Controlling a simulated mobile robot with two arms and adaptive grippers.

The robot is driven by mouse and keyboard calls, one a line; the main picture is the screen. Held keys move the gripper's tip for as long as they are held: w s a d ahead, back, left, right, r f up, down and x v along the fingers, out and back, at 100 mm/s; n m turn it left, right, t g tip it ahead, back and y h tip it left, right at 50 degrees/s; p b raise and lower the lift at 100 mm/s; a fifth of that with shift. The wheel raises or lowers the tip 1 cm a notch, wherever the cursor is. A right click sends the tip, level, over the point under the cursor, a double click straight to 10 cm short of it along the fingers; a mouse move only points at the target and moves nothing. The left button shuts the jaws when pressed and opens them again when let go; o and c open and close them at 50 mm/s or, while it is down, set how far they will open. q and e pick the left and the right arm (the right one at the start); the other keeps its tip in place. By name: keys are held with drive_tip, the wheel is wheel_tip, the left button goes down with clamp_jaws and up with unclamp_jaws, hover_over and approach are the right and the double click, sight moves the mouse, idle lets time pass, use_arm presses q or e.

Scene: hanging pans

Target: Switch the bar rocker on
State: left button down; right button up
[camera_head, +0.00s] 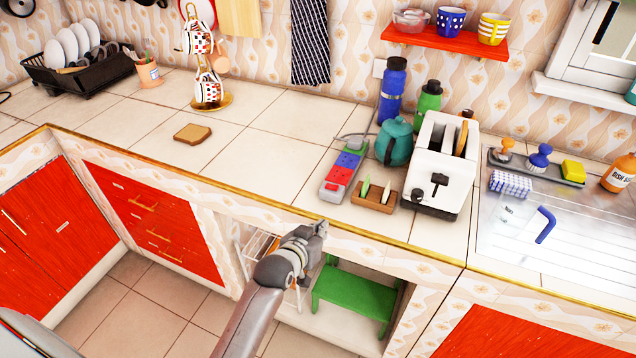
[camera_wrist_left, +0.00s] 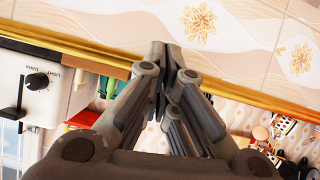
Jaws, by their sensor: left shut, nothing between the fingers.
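A grey power bar (camera_head: 326,189) with red and blue faces lies on the tiled counter, left of the toaster, its near end close to the counter's front edge. A cable runs at its far end. Its rocker is too small to make out, so I cannot tell its position. My left gripper (camera_head: 320,228) is in front of the counter edge, just short of the bar and apart from it. In the left wrist view the left gripper (camera_wrist_left: 160,52) has its fingers together with nothing between them. The bar cannot be made out there. My right gripper is not in view.
The white toaster (camera_head: 426,186) stands right of the bar and shows in the left wrist view (camera_wrist_left: 62,88). A wooden holder (camera_head: 374,199) and a teal teapot (camera_head: 394,146) stand between them.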

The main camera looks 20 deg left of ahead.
use_arm(q)
wheel_tip(320, 180, up, 14)
drive_tip(key=a+t, duration=0.2)
drive_tip(key=shift+w+n+t, duration=0.3)
drive_tip(key=shift+w, duration=0.15)
drive_tip(key=shift+d, duration=0.15)
drive_tip(key=p, duration=0.1)
hover_over(332, 186)
drive_tip(key=s, duration=0.2)
drive_tip(key=shift+w+d+f, duration=0.1)
drive_tip(key=shift+w+f, duration=0.05)
drive_tip(key=shift+f, duration=0.4)
drive_tip(key=shift+w+f, duration=0.1)
drive_tip(key=shift+f, duration=0.45)
wheel_tip(332, 186, down, 3)
drive_tip(key=shift+d+r, duration=0.15)
drive_tip(key=shift+s+f+p, duration=0.1)
drive_tip(key=shift+f+p, duration=0.2)
drive_tip(key=shift+f, duration=0.4)
drive_tip(key=shift+d, duration=0.1)
